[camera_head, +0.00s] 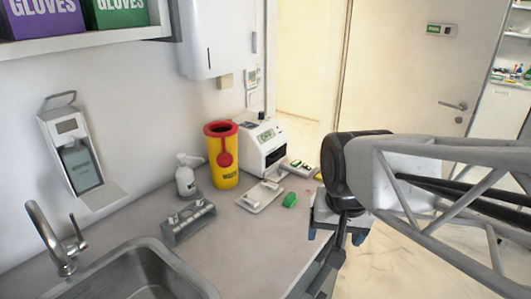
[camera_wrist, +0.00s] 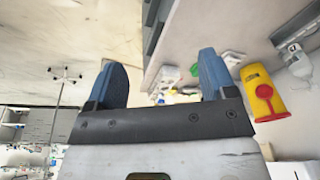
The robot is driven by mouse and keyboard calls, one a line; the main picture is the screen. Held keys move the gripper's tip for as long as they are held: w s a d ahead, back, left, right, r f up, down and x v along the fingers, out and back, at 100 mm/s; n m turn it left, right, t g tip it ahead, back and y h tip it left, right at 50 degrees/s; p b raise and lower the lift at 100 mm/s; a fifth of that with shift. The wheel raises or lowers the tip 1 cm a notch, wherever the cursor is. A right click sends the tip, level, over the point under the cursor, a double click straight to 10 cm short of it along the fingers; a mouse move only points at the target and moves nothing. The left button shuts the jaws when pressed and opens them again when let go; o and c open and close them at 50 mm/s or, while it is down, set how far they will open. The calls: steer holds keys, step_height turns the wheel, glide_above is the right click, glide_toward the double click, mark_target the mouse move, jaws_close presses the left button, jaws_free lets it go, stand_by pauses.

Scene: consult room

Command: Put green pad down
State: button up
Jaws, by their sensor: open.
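The green pad (camera_head: 289,200) is a small green lump lying on the grey counter, right of the white tray. My gripper (camera_head: 336,238) is to the right of the pad, beyond the counter's edge, with its blue fingers apart. The gripper is open and empty, and a clear gap separates it from the pad. In the wrist view the two blue fingers (camera_wrist: 163,75) are spread wide with nothing held between them. A small green patch (camera_wrist: 195,69) shows beside the right finger there; I cannot tell whether it is the pad.
The counter holds a white tray (camera_head: 259,197), a grey rack (camera_head: 188,222), a pump bottle (camera_head: 186,177), a yellow sharps bin (camera_head: 223,160) and a white device (camera_head: 263,146). A small device (camera_head: 298,168) lies behind the pad. The sink (camera_head: 135,275) is front left.

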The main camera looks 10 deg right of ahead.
steer(key=s+n, duration=0.1)
steer(key=s, duration=0.1)
steer(key=s+f+n, duration=0.1)
steer(key=s+n, duration=0.1)
steer(key=shift+s, duration=0.15)
steer(key=shift+c, duration=0.2)
stand_by(0.9)
steer(key=c, duration=0.4)
steer(key=shift+o, duration=0.2)
